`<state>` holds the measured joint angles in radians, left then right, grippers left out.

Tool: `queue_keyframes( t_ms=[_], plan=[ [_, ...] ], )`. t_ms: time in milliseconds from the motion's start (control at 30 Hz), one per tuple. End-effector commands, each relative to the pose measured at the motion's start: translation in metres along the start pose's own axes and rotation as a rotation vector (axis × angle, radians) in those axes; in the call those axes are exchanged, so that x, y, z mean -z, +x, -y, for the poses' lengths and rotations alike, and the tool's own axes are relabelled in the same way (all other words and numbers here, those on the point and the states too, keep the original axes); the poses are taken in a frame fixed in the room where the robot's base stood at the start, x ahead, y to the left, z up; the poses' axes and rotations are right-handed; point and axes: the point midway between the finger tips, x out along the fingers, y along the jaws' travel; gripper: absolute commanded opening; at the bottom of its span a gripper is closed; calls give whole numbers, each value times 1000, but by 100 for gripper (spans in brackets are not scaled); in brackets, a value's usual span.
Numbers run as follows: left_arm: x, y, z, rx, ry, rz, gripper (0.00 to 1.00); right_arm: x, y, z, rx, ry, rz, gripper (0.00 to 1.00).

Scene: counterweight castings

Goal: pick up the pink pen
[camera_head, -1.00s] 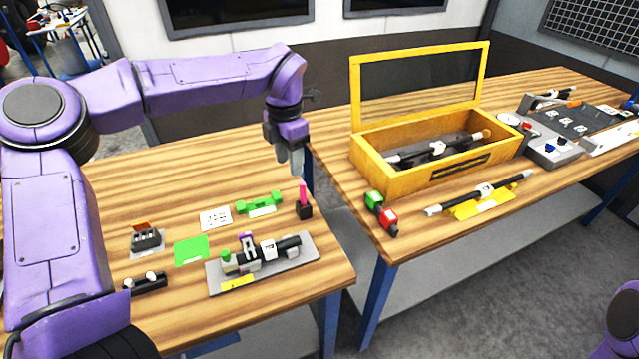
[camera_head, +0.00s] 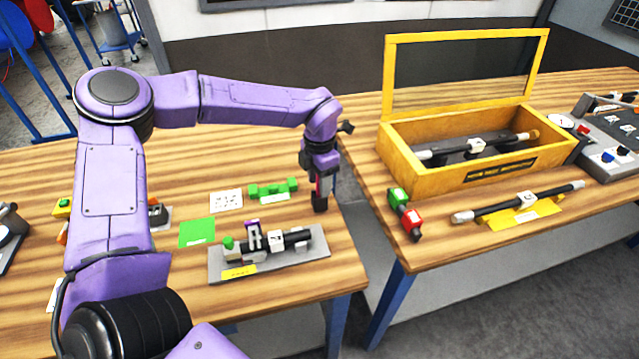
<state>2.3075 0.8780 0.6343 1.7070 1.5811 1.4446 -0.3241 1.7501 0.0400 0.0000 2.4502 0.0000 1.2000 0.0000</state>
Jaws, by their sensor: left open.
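The pink pen (camera_head: 314,188) stands upright in a small black holder (camera_head: 320,204) near the right edge of the left table. Only a thin pink strip of it shows; the rest is hidden by my left gripper. My left gripper (camera_head: 318,178) points down over the pen, with its open fingers at the pen's upper part. I cannot tell whether the fingers touch it. My right gripper is out of view.
A green bracket (camera_head: 273,190), a white card (camera_head: 226,201), a green card (camera_head: 197,232) and a grey fixture plate (camera_head: 318,249) lie nearby. A yellow open-lidded box (camera_head: 410,165) and a red-green block (camera_head: 405,213) are on the right table, across a gap.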

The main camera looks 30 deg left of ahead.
Motion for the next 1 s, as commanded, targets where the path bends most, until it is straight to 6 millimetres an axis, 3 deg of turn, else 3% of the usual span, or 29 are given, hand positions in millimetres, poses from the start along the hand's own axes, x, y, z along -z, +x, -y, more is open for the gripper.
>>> queue_keyframes(
  t_ms=[133, 333, 367, 500, 833, 1000],
  plan=[
    [0, 16, -1, -1, -1, 0, 48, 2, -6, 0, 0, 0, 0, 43],
    [0, 18, -1, -2, -1, 2, 48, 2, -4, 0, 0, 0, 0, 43],
    [0, 18, -1, -2, -1, 2, 42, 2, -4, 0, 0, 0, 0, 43],
    [0, 18, -1, -2, -1, 2, 0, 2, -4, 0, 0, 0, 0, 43],
    [-1, 14, -1, -2, -1, 3, 0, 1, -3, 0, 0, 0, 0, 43],
    [-2, -17, -1, -4, -2, 7, 0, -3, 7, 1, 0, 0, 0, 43]
  ],
)
